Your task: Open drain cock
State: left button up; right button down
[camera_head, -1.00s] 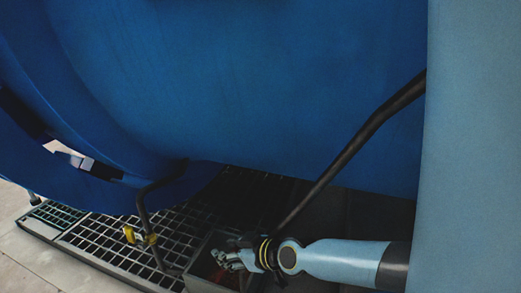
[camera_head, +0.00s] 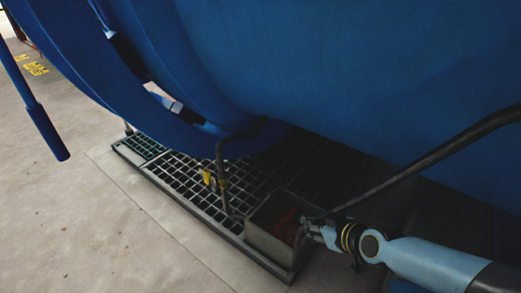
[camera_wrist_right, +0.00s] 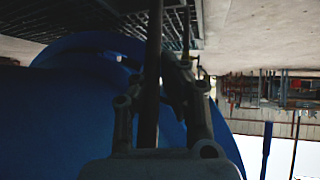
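The drain cock, with a yellow handle (camera_head: 208,178), sits on a thin dark bent pipe (camera_head: 220,155) below the blue vessel (camera_head: 290,80) in the head view. My right gripper (camera_head: 306,226) is at the right edge of the open metal box, to the right of the cock and apart from it. In the right wrist view its fingers (camera_wrist_right: 158,82) are spread, with a dark pipe (camera_wrist_right: 154,40) running between or behind them; I cannot tell whether they touch it. I see nothing held. My left gripper is not in view.
A metal box (camera_head: 268,246) with reddish contents stands at the grating's near end. The floor grating (camera_head: 180,178) lies under the vessel. A thick dark pipe (camera_head: 430,158) slopes down close to my right gripper. Bare concrete floor (camera_head: 80,210) is free at the left.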

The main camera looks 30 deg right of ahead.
aim_at(209, 183)
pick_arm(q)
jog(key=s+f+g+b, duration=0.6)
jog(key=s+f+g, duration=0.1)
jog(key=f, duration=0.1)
pick_arm(e)
jog(key=w+a+r+n+t+y, duration=0.25)
jog(key=w+a+n, duration=0.2)
jog(key=n, duration=1.15)
jog(key=w+a+r+n+t+y, duration=0.15)
jog(key=w+a+r+n, duration=0.3)
jog(key=n, duration=1.05)
jog(key=w+a+f+n+b, duration=0.1)
jog(key=w+f+n+b, duration=0.1)
jog(key=w, duration=0.3)
jog(key=w+a+f+n+g+b, duration=0.1)
jog(key=w+a+f+n+b, duration=0.1)
jog(key=w, duration=0.4)
jog(key=w+a+f+n+g+b, duration=0.1)
jog(key=w+f+n+b, duration=0.2)
jog(key=w+n+b, duration=0.1)
jog(key=shift+b+x, duration=0.75)
jog(key=shift+b, duration=0.05)
jog(key=shift+w+a+r, duration=0.1)
jog(key=shift+w+a, duration=0.05)
jog(key=shift+w, duration=0.2)
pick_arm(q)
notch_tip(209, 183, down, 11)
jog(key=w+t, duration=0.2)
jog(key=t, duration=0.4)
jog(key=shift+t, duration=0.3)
